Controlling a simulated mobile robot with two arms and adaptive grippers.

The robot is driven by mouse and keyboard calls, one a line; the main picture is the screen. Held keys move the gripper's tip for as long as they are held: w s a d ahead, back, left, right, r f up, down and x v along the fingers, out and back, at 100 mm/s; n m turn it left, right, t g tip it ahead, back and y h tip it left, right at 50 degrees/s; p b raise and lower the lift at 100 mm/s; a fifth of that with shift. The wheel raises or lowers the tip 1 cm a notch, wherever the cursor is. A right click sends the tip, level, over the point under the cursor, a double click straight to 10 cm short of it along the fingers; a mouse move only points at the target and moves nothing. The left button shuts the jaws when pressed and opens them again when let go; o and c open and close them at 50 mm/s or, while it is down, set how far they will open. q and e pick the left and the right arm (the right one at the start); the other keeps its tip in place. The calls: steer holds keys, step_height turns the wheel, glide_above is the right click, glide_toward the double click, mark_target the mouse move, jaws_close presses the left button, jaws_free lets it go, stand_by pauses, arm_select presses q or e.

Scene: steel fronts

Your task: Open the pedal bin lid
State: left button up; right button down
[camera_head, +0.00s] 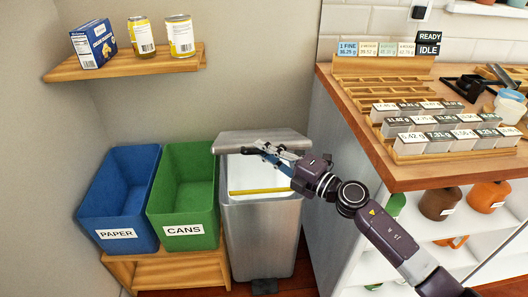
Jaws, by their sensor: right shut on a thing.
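The steel pedal bin (262,240) stands on the floor at the middle, next to the green bin. Its grey lid (240,139) is raised off the rim, and the white inside shows beneath it with a yellow strip across the front. The black pedal (264,286) is at the foot of the bin. My right gripper (266,151) reaches in from the right and is shut on the lid at its front edge; the fingers hide part of that edge. My left gripper is not in view.
A blue PAPER bin (117,200) and a green CANS bin (183,198) sit on a wooden stand at left. A wall shelf (128,65) above holds a box and two cans. A wooden counter (350,90) with labelled blocks and racks stands close at right.

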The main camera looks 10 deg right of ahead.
steer(key=shift+r, duration=0.1)
steer(key=c, duration=2)
jaws_free()
steer(key=shift+s, duration=0.1)
